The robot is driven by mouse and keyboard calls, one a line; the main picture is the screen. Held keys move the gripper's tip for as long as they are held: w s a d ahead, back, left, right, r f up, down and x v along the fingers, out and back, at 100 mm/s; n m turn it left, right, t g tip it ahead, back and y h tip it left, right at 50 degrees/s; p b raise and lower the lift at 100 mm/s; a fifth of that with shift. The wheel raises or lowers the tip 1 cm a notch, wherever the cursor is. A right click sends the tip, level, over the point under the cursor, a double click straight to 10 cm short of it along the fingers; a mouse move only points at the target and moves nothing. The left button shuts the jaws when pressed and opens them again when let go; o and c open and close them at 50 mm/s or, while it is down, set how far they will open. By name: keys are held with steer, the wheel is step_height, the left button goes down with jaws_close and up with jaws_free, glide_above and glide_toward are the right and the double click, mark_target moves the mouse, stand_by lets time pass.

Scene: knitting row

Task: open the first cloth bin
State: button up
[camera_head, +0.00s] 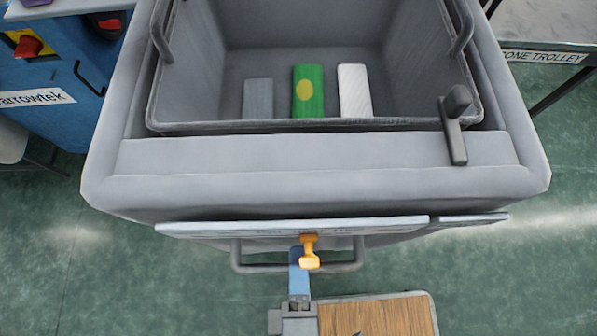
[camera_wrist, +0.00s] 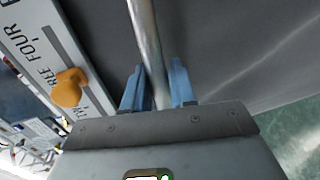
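A grey cloth bin (camera_head: 130,180) with a padded rim fills the middle of the head view. A grey bar handle (camera_head: 345,266) runs along its front, below a pale label strip (camera_head: 190,230). An orange knob (camera_head: 309,252) sits on the strip and also shows in the wrist view (camera_wrist: 68,88). My gripper (camera_head: 298,258) is at the handle, just left of the knob. In the wrist view the bar (camera_wrist: 146,40) passes between my blue fingers (camera_wrist: 158,85), which stand close on both sides of it. The fingertips' contact is partly hidden.
A grey, a green (camera_head: 308,92) and a white block lie in the bin. A dark lever (camera_head: 455,125) stands on its right rim. A blue machine (camera_head: 60,90) is at left, a trolley (camera_head: 548,55) at right. A wooden-topped surface (camera_head: 375,315) is near the front.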

steer(key=shift+o, duration=1.2)
steer(key=shift+s, duration=0.1)
steer(key=s+r, duration=0.1)
steer(key=s, duration=0.6)
steer(key=shift+s+a+r+b, duration=0.15)
steer(key=shift+s+r+b, duration=0.1)
steer(key=shift+b, duration=0.2)
steer(key=d+f+m+g+y, duration=0.2)
steer(key=d+f+m+g, duration=0.45)
steer(key=d, duration=0.25)
steer(key=d+r+m+t, duration=0.2)
steer(key=d+r+m, duration=0.3)
steer(key=r, duration=0.4)
steer(key=w+d+r+m+t+h, duration=0.1)
steer(key=d+r+m+t, duration=0.2)
steer(key=d+r+m, duration=0.3)
step_height(320, 180, up, 3)
steer(key=shift+w+d+r+t, duration=0.2)
steer(key=shift+d+t, duration=0.15)
steer(key=shift+d, duration=0.35)
